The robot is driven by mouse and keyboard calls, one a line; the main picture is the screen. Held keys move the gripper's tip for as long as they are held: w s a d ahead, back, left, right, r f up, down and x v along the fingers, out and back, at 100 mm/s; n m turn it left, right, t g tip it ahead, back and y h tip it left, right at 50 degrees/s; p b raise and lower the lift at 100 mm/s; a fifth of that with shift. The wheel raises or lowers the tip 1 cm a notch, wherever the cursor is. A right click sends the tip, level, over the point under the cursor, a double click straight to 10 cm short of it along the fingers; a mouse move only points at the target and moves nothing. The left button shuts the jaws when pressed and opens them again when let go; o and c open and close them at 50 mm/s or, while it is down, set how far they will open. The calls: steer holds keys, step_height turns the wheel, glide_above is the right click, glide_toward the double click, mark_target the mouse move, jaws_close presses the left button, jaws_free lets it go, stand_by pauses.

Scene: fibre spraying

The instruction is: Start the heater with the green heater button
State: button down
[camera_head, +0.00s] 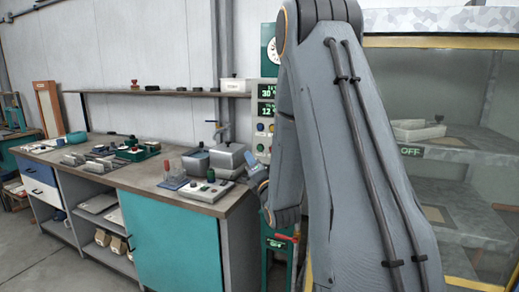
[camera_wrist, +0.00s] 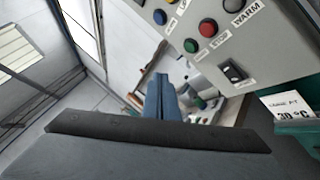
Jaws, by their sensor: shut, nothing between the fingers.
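The grey control panel (camera_wrist: 255,45) fills the upper right of the wrist view, tilted. It also shows in the head view (camera_head: 266,108), partly hidden by my arm. A green button (camera_wrist: 191,45) sits near the panel's edge, with a red button (camera_wrist: 208,27) beside it. The label next to the green button is too small to read surely. My gripper (camera_wrist: 160,80) is shut and empty, its blue fingers just off the panel's edge near the green button, apparently not touching it. In the head view my gripper (camera_head: 258,178) is in front of the panel, below its buttons.
A workbench (camera_head: 130,178) with pots and trays stands left of my gripper. A glass-fronted cabinet (camera_head: 440,110) marked "OFF" stands right.

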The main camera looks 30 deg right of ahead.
steer(key=shift+w+d+b, duration=0.2)
steer(key=shift+w+d, duration=0.75)
steer(key=shift+d, duration=0.3)
steer(key=shift+w+d+b, duration=0.15)
steer(key=shift+w+d, duration=0.75)
steer(key=shift+d, duration=0.3)
steer(key=shift+w+d+b, duration=0.35)
steer(key=shift+b, duration=0.1)
steer(key=shift+w+d+b, duration=0.25)
steer(key=shift+d+b, duration=0.05)
stand_by(1.0)
steer(key=shift+s+a, duration=0.55)
steer(key=shift+a, duration=0.1)
stand_by(0.3)
steer(key=shift+s+a+b, duration=0.25)
steer(key=shift+s+a, duration=0.55)
steer(key=shift+a, duration=0.2)
steer(key=shift+s+a+b, duration=0.2)
steer(key=shift+s+a, duration=0.55)
steer(key=shift+a, duration=0.25)
